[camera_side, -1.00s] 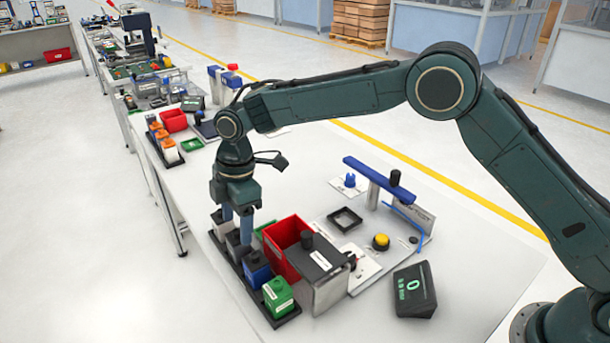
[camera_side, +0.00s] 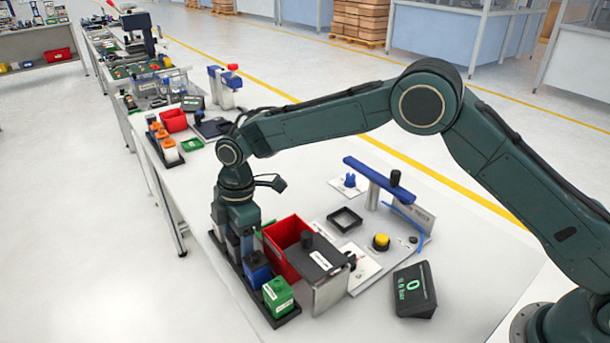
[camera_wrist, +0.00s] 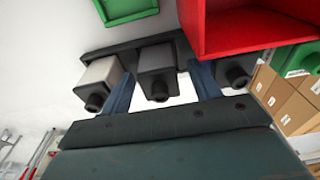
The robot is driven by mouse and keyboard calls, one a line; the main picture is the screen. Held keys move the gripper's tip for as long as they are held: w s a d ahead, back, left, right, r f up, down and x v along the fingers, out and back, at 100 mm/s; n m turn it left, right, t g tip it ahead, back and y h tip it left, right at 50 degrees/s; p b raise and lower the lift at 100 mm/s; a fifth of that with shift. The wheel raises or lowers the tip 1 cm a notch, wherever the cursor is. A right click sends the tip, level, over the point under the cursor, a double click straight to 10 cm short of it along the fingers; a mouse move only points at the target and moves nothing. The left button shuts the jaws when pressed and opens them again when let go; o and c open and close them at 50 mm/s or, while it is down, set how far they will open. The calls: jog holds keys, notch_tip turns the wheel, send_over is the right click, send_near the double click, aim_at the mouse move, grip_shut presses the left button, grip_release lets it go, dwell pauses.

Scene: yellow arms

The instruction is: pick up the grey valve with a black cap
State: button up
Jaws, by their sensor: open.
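The grey valve with a black cap (camera_wrist: 155,62) is the middle block on the dark rack in the wrist view, with its cap pointing toward the camera. My gripper (camera_wrist: 161,72) is open, with one blue finger on each side of this valve. I cannot tell whether the fingers touch it. In the side view my gripper (camera_side: 241,238) is low over the rack and hides most of the grey valve. A lighter grey-white valve (camera_wrist: 99,76) with a black cap stands just left of it in the wrist view.
A blue valve (camera_side: 257,270) and a green valve (camera_side: 278,295) stand on the near part of the black rack (camera_side: 270,318). A red bin (camera_side: 283,238) is close on the right of my gripper. The fixture, yellow button (camera_side: 381,242) and display (camera_side: 414,290) are further right.

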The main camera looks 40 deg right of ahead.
jog(key=c, duration=1.1)
jog(key=shift+r, duration=0.15)
jog(key=shift+r, duration=4.95)
